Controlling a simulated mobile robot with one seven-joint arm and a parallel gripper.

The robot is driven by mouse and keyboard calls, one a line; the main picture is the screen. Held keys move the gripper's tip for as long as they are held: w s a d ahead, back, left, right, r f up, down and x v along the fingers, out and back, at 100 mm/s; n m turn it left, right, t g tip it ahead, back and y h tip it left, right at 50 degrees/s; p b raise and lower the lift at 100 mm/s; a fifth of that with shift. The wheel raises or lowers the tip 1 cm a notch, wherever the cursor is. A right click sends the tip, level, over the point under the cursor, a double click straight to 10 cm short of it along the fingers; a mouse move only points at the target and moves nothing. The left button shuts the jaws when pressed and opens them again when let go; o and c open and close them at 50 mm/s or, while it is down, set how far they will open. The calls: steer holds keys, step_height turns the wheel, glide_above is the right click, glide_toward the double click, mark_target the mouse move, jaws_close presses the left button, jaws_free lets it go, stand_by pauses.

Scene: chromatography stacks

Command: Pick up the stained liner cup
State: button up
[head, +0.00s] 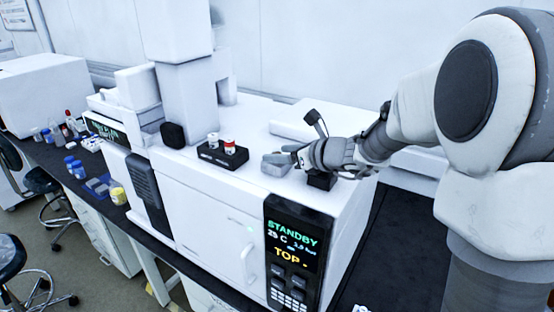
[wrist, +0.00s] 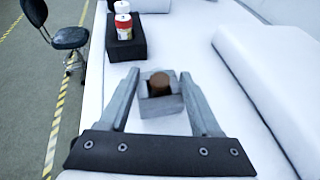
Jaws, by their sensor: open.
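A small brown-topped round piece, which looks like the stained liner cup (wrist: 159,80), sits in a grey block (wrist: 160,107) on the white machine top. My gripper (wrist: 159,76) is open in the wrist view, with one finger on each side of the block and cup. Whether the fingers touch the block cannot be told. In the head view my gripper (head: 282,157) is at the grey block (head: 274,170), and the cup is hard to make out there.
A raised white housing (wrist: 265,70) runs along the right in the wrist view. The instrument's front display (head: 292,245) reads STANDBY.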

jaws_close()
stand_by(0.3)
